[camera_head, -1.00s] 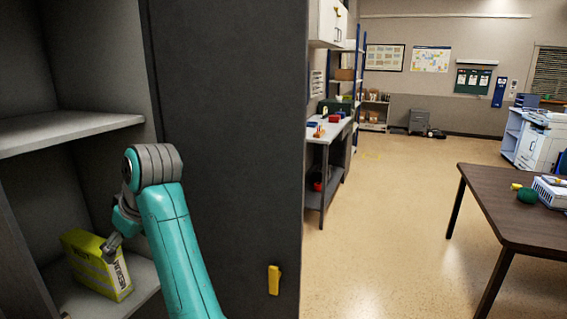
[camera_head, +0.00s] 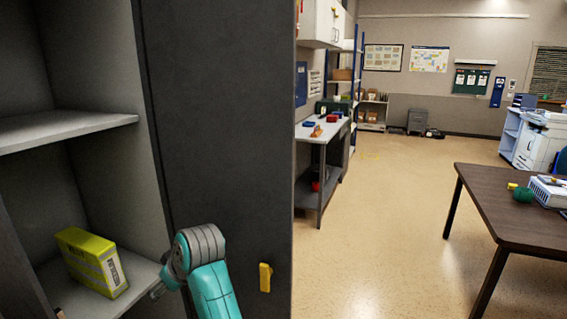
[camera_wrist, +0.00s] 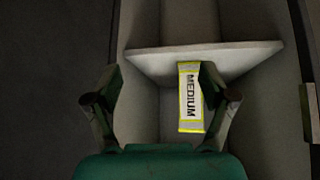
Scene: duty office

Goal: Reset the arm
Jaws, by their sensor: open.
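My arm (camera_head: 208,262) shows at the bottom of the head view, low in front of the dark cabinet. In that view the gripper end is mostly hidden beside the lower shelf's edge. In the wrist view my gripper (camera_wrist: 160,105) is open and its two fingers are apart. A yellow-green box marked MEDIUM (camera_head: 92,262) stands on the lower shelf inside the cabinet. The box also shows in the wrist view (camera_wrist: 190,100), beyond the fingers and partly behind the right one. No object shows held between the fingers.
The cabinet's upper shelf (camera_head: 65,130) is above the box, and its dark side panel (camera_head: 220,120) stands right of the opening. A yellow handle (camera_head: 265,278) is on that panel. A workbench (camera_head: 322,132) and a brown table (camera_head: 510,205) stand farther right, with open floor (camera_head: 385,220) between.

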